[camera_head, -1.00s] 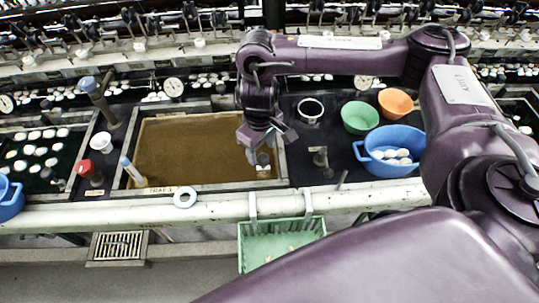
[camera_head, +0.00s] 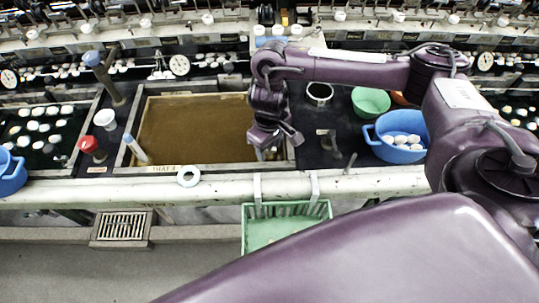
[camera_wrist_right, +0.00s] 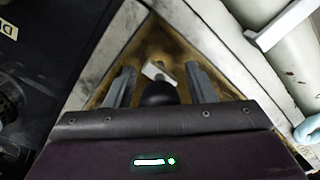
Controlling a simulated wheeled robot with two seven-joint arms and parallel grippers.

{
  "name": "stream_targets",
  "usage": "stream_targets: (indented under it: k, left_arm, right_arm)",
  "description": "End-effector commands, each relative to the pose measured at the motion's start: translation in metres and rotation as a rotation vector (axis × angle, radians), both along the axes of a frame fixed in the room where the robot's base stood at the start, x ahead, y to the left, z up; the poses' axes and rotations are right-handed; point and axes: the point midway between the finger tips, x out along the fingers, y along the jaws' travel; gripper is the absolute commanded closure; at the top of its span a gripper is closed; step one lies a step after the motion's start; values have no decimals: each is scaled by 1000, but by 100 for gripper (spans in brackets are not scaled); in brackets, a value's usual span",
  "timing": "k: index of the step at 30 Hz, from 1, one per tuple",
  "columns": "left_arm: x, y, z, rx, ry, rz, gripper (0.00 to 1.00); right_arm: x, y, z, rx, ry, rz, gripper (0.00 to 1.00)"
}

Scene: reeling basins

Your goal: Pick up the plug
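My right gripper (camera_head: 270,151) points down at the front right corner of the brown-water basin (camera_head: 190,130). In the right wrist view, its two grey fingers (camera_wrist_right: 161,86) stand apart on either side of a dark rounded knob (camera_wrist_right: 159,94). A small pale piece (camera_wrist_right: 158,72) shows just beyond the knob, over the brown water. These look like parts of the plug, but I cannot tell for sure. The fingers do not appear closed on anything. In the head view the gripper mostly hides this corner. My left gripper is not in view.
A blue bowl of white cocoons (camera_head: 402,148) and a green bowl (camera_head: 370,102) stand right of the basin. A white ring (camera_head: 188,176) lies on the front rail (camera_head: 110,190). A green basket (camera_head: 285,226) hangs below it. A blue-topped post (camera_head: 134,148) stands at the basin's left.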

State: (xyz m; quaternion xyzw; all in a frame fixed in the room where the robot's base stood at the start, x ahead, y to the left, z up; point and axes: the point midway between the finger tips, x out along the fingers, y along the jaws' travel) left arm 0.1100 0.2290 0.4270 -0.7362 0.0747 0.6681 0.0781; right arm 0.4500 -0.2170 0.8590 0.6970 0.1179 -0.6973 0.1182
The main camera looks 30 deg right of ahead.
Motion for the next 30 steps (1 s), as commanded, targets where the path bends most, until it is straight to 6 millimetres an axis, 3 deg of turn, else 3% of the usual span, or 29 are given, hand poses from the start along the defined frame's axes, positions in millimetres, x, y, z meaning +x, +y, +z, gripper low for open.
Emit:
stream_targets:
  k: [1, 8, 20, 26, 30]
  left_arm:
    - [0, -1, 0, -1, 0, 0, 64]
    - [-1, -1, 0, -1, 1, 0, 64]
    - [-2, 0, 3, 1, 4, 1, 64]
    - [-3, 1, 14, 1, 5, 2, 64]
    - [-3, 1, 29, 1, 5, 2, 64]
  right_arm:
    - [0, 0, 0, 0, 0, 0, 57]
    - [0, 0, 0, 0, 0, 0, 88]
    - [1, 0, 9, 0, -3, 0, 88]
    - [2, 0, 38, 0, -6, 0, 88]
    - [3, 0, 73, -1, -9, 1, 88]
